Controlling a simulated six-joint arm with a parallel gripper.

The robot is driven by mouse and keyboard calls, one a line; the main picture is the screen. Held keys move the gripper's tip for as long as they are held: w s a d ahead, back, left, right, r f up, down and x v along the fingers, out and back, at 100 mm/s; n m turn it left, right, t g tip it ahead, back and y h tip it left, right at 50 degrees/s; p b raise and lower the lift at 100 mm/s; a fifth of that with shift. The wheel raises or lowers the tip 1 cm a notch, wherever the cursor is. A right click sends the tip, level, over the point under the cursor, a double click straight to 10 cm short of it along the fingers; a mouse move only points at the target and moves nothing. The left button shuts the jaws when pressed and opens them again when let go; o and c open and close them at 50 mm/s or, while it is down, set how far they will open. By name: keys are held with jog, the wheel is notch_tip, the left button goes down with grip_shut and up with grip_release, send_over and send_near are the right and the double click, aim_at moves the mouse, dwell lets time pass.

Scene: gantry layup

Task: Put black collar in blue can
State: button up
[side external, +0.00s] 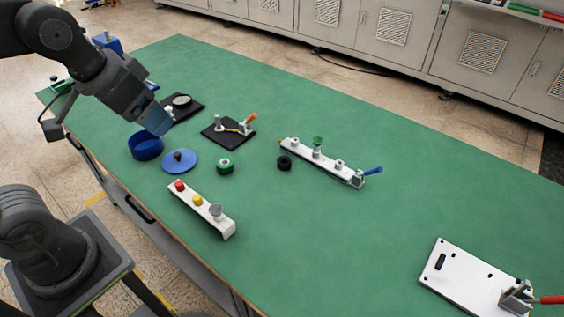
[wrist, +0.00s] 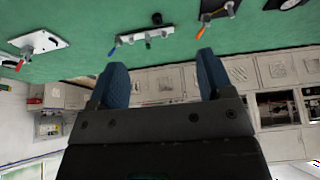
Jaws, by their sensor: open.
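The black collar (side external: 284,163) lies flat on the green table, just left of the white rail fixture; a small dark round thing near the top of the wrist view (wrist: 157,18) appears to be it. The blue can (side external: 146,147) stands open-topped at the table's left side; its floor cannot be made out. My gripper (side external: 154,120) is above and close to the can in the side view, tilted. The wrist view shows its two blue fingers (wrist: 162,62) spread apart with nothing between them. The can does not show in the wrist view.
A blue lid (side external: 179,160) with a dark knob and a green ring (side external: 224,166) lie near the can. A white button bar (side external: 202,208), rail fixture (side external: 322,163), black pad fixture (side external: 228,131) and white plate (side external: 468,278) stand around.

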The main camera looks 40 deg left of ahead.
jog(key=w+g, duration=0.1)
jog(key=w, duration=0.9)
jog(key=m+g, duration=0.2)
jog(key=g, duration=0.2)
send_over(285, 158)
jog(key=f, duration=2.6)
jog(key=shift+s+d, duration=0.1)
jog(key=shift+s, duration=0.15)
jog(key=shift+s+d+f, duration=0.15)
jog(key=shift+f, duration=2.4)
jog(key=c, duration=1.2)
jog(key=shift+r, duration=0.15)
